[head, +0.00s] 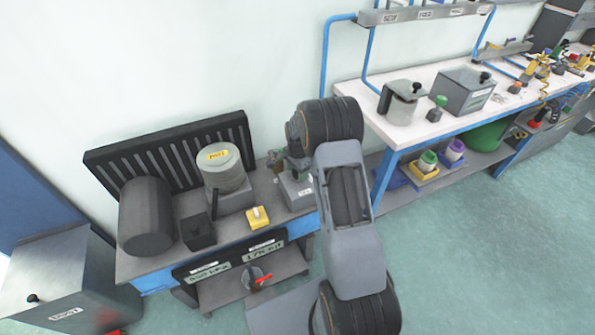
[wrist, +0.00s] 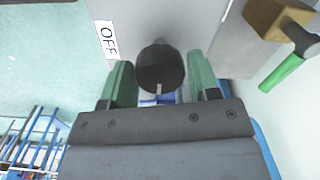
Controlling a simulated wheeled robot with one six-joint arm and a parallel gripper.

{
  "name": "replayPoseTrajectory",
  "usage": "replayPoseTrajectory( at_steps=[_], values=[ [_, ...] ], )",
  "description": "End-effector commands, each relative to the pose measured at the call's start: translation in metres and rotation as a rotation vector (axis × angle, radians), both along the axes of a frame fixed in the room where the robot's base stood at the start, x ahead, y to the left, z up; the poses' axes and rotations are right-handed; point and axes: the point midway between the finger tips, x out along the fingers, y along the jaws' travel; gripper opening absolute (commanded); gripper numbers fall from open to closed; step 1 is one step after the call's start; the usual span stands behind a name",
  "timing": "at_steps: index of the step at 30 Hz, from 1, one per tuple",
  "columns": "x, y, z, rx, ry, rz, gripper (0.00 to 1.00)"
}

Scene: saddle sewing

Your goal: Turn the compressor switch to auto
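A black round switch knob (wrist: 160,70) with a pale pointer mark at its lower edge shows in the wrist view. A white OFF label (wrist: 107,39) lies to its left on a grey face; no AUTO label is visible. My gripper (wrist: 160,84) has its two green fingers apart, one on each side of the knob. Small gaps seem to show; I cannot tell whether either finger touches. In the head view my gripper (head: 296,163) is small and partly hidden by my arm, above a grey labelled box (head: 299,192) at the bench's right end.
The low bench (head: 150,262) holds a dark cylinder (head: 147,217), a grey canister (head: 222,172), a small dark box (head: 198,232) and a yellow block (head: 258,217). A red handle (head: 263,281) sits below.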

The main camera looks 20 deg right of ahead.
Motion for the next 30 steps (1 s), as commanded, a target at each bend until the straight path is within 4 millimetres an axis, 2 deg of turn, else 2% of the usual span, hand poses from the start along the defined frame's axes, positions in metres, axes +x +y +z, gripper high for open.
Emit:
replayPoseTrajectory(
  at_steps=[1,6,13,16,20,30],
  values=[
    [0.0,0.0,0.0,0.0,0.001,0.0,0.61],
    [-0.001,0.002,-0.001,0.0,0.002,0.003,0.75],
    [-0.001,0.002,0.0,0.001,0.003,0.004,0.75],
    [0.0,0.001,0.007,0.001,0.0,0.002,0.75],
    [0.0,0.001,0.026,0.0,-0.002,0.002,0.75],
    [0.0,0.001,0.095,0.0,-0.001,0.002,0.75]
  ],
)
